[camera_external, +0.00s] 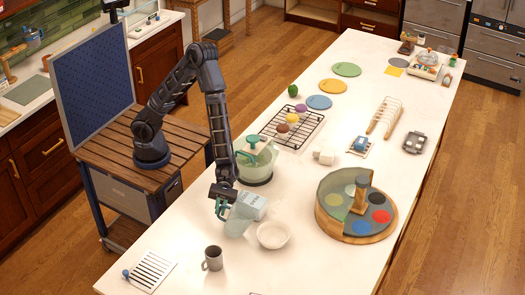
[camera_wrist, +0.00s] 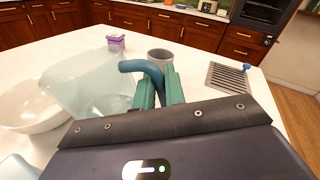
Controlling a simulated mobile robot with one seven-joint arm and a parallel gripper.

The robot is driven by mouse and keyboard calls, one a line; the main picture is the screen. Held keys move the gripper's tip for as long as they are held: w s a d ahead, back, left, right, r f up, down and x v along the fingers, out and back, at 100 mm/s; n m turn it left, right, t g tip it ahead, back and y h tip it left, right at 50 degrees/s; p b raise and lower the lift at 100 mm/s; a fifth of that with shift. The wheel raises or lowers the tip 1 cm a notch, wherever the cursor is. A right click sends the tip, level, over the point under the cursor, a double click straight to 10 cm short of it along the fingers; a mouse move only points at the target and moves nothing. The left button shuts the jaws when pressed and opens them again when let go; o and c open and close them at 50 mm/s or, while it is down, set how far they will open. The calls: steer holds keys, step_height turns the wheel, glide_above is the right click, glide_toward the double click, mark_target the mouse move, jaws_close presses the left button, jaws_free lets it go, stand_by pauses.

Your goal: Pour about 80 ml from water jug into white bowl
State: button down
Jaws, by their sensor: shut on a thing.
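The water jug (camera_wrist: 85,80) is clear, pale blue-green, with a blue handle (camera_wrist: 150,70). My gripper (camera_wrist: 160,88) is shut on that handle, its green fingers on either side. In the external view the jug (camera_external: 237,228) is just below my gripper (camera_external: 223,207), left of the white bowl (camera_external: 273,236). The bowl also shows at the left edge of the wrist view (camera_wrist: 30,108), close beside the jug and partly cut off. The jug appears to lean toward the bowl. I see no stream of water, and I cannot tell the water level in either.
A pale blue-white carton (camera_external: 251,205) stands close behind the jug. A grey mug (camera_external: 212,259) is near the front, and a striped mat (camera_external: 150,270) lies at the left corner. A round divided tray (camera_external: 326,222) is to the right. A green-white pot (camera_external: 256,160) stands behind.

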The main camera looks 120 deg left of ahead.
mark_target(228, 207)
steer(key=w, duration=0.1)
steer(key=w+r+n, duration=0.1)
steer(key=w+a+n, duration=0.1)
steer(key=shift+r, duration=0.25)
steer(key=shift+w+a+r+n+g, duration=0.15)
steer(key=shift+w+r+n+g, duration=0.25)
steer(key=shift+w+r+n, duration=0.5)
steer(key=shift+w+a+r+n+g, duration=0.15)
steer(key=shift+w+r+n, duration=0.2)
steer(key=shift+w+n, duration=0.25)
steer(key=shift+w+a+r+n+g, duration=0.15)
steer(key=shift+w+r+n, duration=0.25)
steer(key=shift+n, duration=0.3)
steer(key=shift+w+f, duration=0.1)
steer(key=shift+w, duration=0.1)
steer(key=shift+w+a+n+y, duration=0.1)
steer(key=shift+w+n+y, duration=0.2)
steer(key=shift+w+n, duration=0.35)
steer(key=shift+w+r+n+g, duration=0.1)
steer(key=shift+r+n+g, duration=0.1)
steer(key=shift+n+g, duration=0.1)
steer(key=shift+w+a+r+n, duration=0.15)
steer(key=shift+w+r+n, duration=0.1)
steer(key=shift+w, duration=0.1)
steer(key=shift+w+a+r+n, duration=0.1)
steer(key=shift+w+r+n, duration=0.15)
steer(key=shift+w+n, duration=0.05)
